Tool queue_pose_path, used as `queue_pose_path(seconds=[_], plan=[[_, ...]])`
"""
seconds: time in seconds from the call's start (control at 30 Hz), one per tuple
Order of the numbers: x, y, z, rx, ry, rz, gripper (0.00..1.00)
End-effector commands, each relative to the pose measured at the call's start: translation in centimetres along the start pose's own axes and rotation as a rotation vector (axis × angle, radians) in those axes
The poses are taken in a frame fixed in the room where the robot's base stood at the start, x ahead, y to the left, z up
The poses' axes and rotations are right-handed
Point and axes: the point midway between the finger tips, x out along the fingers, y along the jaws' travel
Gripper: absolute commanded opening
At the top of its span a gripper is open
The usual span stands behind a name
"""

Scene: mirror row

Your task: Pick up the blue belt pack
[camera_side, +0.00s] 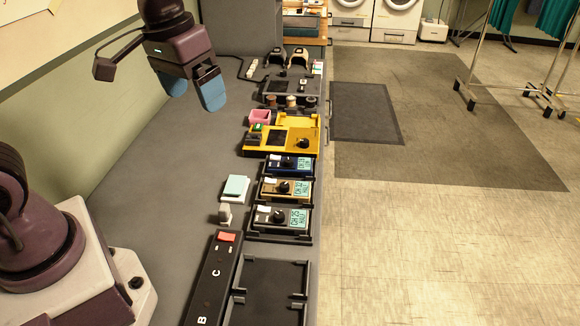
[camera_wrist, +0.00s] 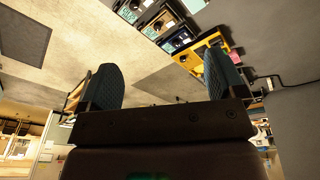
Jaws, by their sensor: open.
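The blue belt pack (camera_side: 290,164) lies in a dark cradle on the grey counter, with a small screen and a black knob. It is the pack closest to the yellow unit, and it also shows near the top of the wrist view (camera_wrist: 178,41). My gripper (camera_side: 193,92) is open and empty, with blue finger pads. It is raised above the counter, to the upper left of the blue pack and well apart from it. In the wrist view both fingers (camera_wrist: 163,78) are spread wide with nothing between them.
A tan pack (camera_side: 284,189) and a dark grey pack (camera_side: 280,218) sit in cradles in front of the blue one. The yellow unit (camera_side: 284,137) stands just behind it. A pale notepad (camera_side: 235,188) and a black labelled strip (camera_side: 212,280) lie nearby. The counter's left side is clear.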

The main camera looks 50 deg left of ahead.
Motion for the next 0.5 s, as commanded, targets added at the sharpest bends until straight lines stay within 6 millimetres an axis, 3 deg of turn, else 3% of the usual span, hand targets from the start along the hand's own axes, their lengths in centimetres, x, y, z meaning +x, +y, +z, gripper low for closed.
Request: queue_pose_path(seconds=[0.1,0.27,0.5], plan=[[2.9,-0.3,-3.9,-0.193,-0.075,-0.019,0.89],[7.4,-0.9,-8.7,-0.511,-0.14,-0.066,0.89],[16.3,-2.5,-15.0,-1.114,-0.173,-0.183,0.89]])
